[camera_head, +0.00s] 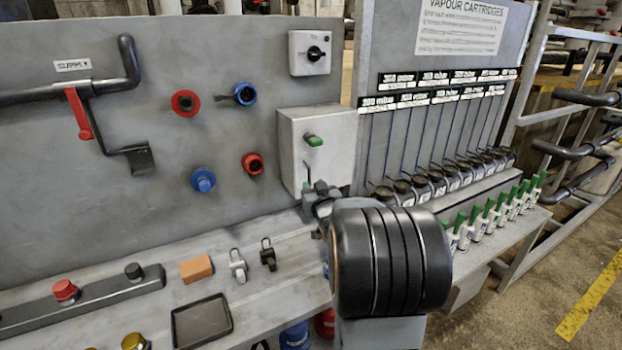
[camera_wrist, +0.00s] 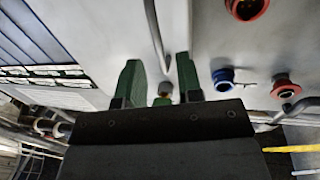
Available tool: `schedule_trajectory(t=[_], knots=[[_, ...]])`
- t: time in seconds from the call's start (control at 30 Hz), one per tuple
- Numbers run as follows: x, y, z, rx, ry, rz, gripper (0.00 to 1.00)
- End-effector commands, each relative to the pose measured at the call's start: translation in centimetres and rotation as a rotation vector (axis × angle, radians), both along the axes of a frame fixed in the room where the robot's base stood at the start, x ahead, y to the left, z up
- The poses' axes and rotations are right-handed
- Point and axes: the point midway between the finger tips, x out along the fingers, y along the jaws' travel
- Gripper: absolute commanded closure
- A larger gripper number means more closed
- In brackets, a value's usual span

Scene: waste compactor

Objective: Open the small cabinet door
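The small cabinet (camera_head: 338,150) is a light grey box on the upright panel, with a green knob (camera_head: 313,140) on its front. Its door looks shut. My gripper (camera_wrist: 158,72) is open, with two dark green fingers spread apart. The wrist view shows a pale face, seemingly the cabinet front, beyond the fingers. A thin grey bar (camera_wrist: 155,35) runs down that face towards the gap. A small greenish piece (camera_wrist: 165,90) shows between the fingers, and I cannot tell whether it touches them. In the head view my dark wrist hides the gripper's lower part and the space below the cabinet.
Red and blue valves (camera_head: 185,103) sit left of the cabinet, with a switch box (camera_head: 310,53) above. Vapour cartridges (camera_head: 440,185) and green-topped bottles (camera_head: 490,215) line the right. An orange block (camera_head: 196,268), small clamps (camera_head: 238,266) and a black tray (camera_head: 202,322) lie on the bench.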

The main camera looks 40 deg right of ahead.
Motion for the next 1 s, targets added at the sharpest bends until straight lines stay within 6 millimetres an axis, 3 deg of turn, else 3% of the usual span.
schedule_trajectory(t=[0.1, 0.3, 0.77, 1.0], knots=[[1.8, -0.7, 0.1, 0.001, 0.000, -0.001, 0.67], [3.7, -1.5, 0.1, 0.001, 0.000, -0.003, 0.67], [4.5, -1.8, 0.0, 0.000, 0.000, -0.005, 0.67], [4.5, -1.8, 0.0, 0.000, 0.000, -0.005, 0.88]])
